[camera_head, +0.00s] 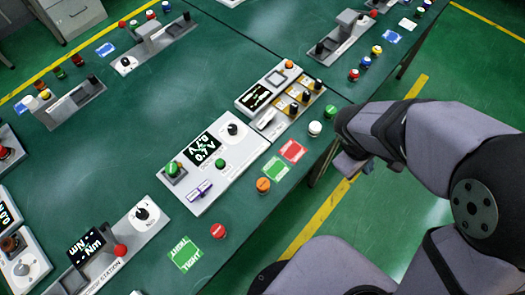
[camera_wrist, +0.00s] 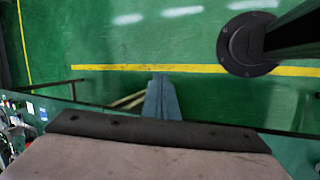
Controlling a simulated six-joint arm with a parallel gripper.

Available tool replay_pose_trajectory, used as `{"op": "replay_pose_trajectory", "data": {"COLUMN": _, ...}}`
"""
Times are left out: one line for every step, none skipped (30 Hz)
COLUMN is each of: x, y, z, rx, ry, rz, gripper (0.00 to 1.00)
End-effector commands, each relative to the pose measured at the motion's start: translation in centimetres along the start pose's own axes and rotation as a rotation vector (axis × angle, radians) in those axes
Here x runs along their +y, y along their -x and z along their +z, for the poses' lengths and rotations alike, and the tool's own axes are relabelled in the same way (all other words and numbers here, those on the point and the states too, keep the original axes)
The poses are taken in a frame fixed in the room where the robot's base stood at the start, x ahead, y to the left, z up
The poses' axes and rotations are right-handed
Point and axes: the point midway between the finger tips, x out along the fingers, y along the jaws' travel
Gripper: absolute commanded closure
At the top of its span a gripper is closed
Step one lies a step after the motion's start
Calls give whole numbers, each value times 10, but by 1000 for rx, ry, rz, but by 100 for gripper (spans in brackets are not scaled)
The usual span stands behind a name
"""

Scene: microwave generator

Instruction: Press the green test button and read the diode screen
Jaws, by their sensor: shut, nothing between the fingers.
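A white panel (camera_head: 231,160) on the green table carries a black screen (camera_head: 203,149) with white characters that look like 0.7 V. A green button (camera_head: 220,163) sits on the panel just right of the screen's lower edge. A second green button (camera_head: 172,170) sits on a dark base at the panel's left end. I cannot tell which is the test button. My gripper (camera_head: 348,166) is beyond the table's right edge, apart from the panel. In the wrist view its grey-blue fingers (camera_wrist: 161,100) are together over the green floor, with nothing seen between them.
A black knob (camera_head: 232,129) and a purple switch (camera_head: 198,190) share the panel. An orange button (camera_head: 263,185), a red button (camera_head: 218,230) and a white button (camera_head: 315,128) stand near the table edge. Other stations flank the panel.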

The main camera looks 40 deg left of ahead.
Motion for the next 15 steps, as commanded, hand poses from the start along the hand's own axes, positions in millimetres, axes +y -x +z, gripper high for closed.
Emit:
{"op": "replay_pose_trajectory", "data": {"x": -3, "y": 11, "z": -21, "rx": 20, "ry": 97, "rz": 38, "gripper": 100}}
{"op": "replay_pose_trajectory", "data": {"x": -6, "y": 15, "z": -32, "rx": 31, "ry": 150, "rz": 62, "gripper": 100}}
{"op": "replay_pose_trajectory", "data": {"x": -9, "y": 21, "z": -48, "rx": 46, "ry": 218, "rz": 93, "gripper": 100}}
{"op": "replay_pose_trajectory", "data": {"x": -12, "y": 26, "z": -59, "rx": 58, "ry": 269, "rz": 117, "gripper": 100}}
{"op": "replay_pose_trajectory", "data": {"x": -16, "y": 30, "z": -71, "rx": 71, "ry": 321, "rz": 142, "gripper": 100}}
{"op": "replay_pose_trajectory", "data": {"x": -22, "y": 37, "z": -86, "rx": 89, "ry": 389, "rz": 174, "gripper": 100}}
{"op": "replay_pose_trajectory", "data": {"x": -27, "y": 42, "z": -98, "rx": 102, "ry": 438, "rz": 198, "gripper": 100}}
{"op": "replay_pose_trajectory", "data": {"x": -33, "y": 48, "z": -108, "rx": 115, "ry": 486, "rz": 222, "gripper": 100}}
{"op": "replay_pose_trajectory", "data": {"x": -40, "y": 55, "z": -123, "rx": 133, "ry": 547, "rz": 253, "gripper": 100}}
{"op": "replay_pose_trajectory", "data": {"x": -47, "y": 60, "z": -133, "rx": 147, "ry": 593, "rz": 277, "gripper": 100}}
{"op": "replay_pose_trajectory", "data": {"x": -54, "y": 66, "z": -143, "rx": 160, "ry": 638, "rz": 300, "gripper": 100}}
{"op": "replay_pose_trajectory", "data": {"x": -64, "y": 73, "z": -156, "rx": 179, "ry": 696, "rz": 330, "gripper": 100}}
{"op": "replay_pose_trajectory", "data": {"x": -72, "y": 79, "z": -165, "rx": 193, "ry": 738, "rz": 353, "gripper": 100}}
{"op": "replay_pose_trajectory", "data": {"x": -80, "y": 84, "z": -174, "rx": 207, "ry": 780, "rz": 375, "gripper": 100}}
{"op": "replay_pose_trajectory", "data": {"x": -91, "y": 92, "z": -186, "rx": 226, "ry": 834, "rz": 405, "gripper": 100}}
